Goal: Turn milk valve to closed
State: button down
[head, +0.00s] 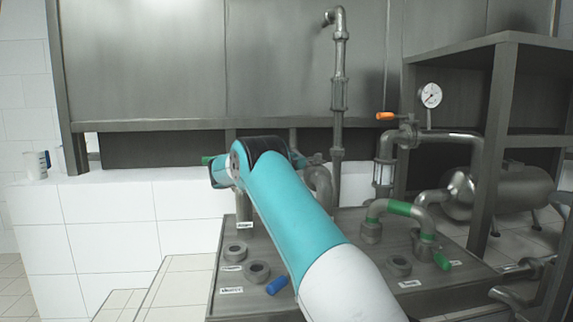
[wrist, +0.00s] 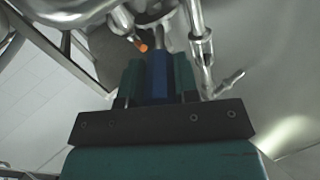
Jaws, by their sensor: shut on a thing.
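In the wrist view, my gripper (wrist: 159,66) has its two dark green fingers closed on a blue valve handle (wrist: 158,78) between them. The handle runs up toward grey metal pipework (wrist: 200,48). I cannot read which valve it belongs to, so I cannot confirm that it is the milk valve. In the head view, my teal arm reaches over the pipe platform and hides the gripped handle. Another blue handle (head: 277,285) shows low on the platform beside my arm.
An orange handle (head: 386,116) sits on the pipe below a round gauge (head: 431,95). Green-banded pipework (head: 400,208) and round ports (head: 257,271) with labels stand on the platform. A tall pipe (head: 338,90) rises behind my arm. A white cup (head: 34,166) stands on the tiled ledge, left.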

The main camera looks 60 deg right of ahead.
jog(key=shift+w+d+m+g, duration=0.15)
jog(key=shift+m+g, duration=0.15)
jog(key=shift+g, duration=0.1)
jog(key=c, duration=0.9)
grip_release()
jog(key=shift+d, duration=0.1)
jog(key=shift+o, duration=0.2)
notch_tip(320, 180, up, 20)
jog(key=p, duration=0.6)
jog(key=shift+p, duration=0.3)
jog(key=shift+w, duration=0.1)
jog(key=shift+c, duration=0.5)
